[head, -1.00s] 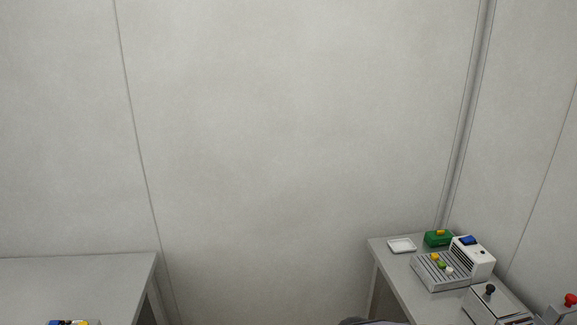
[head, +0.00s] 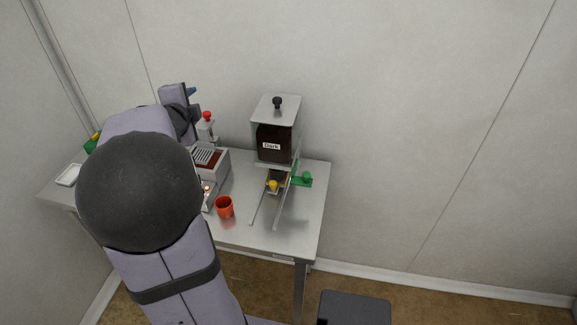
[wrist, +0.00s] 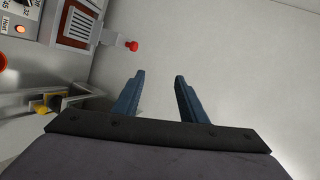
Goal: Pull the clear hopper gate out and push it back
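The hopper (head: 272,150) stands at the table's right part in the head view. Its clear body holds dark contents and bears a label reading "Dark". Below it, a piece with a yellow knob (head: 272,185) faces front and a green piece with a knob (head: 304,179) sticks out to the right. I cannot tell which of these is the gate. A yellow knob (wrist: 41,108) also shows at the left in the wrist view. My gripper (wrist: 160,92) is open and empty, its blue fingers apart against bare wall. In the head view its blue fingertip (head: 192,91) shows high, left of the hopper.
A red-orange cup (head: 224,207) stands left of the hopper's two front rails (head: 257,207). A grey machine with a grille (head: 208,157) and a red-knobbed post (head: 207,116) stands further left. A white tray (head: 68,175) lies at the far left. My arm hides much of the table's left part.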

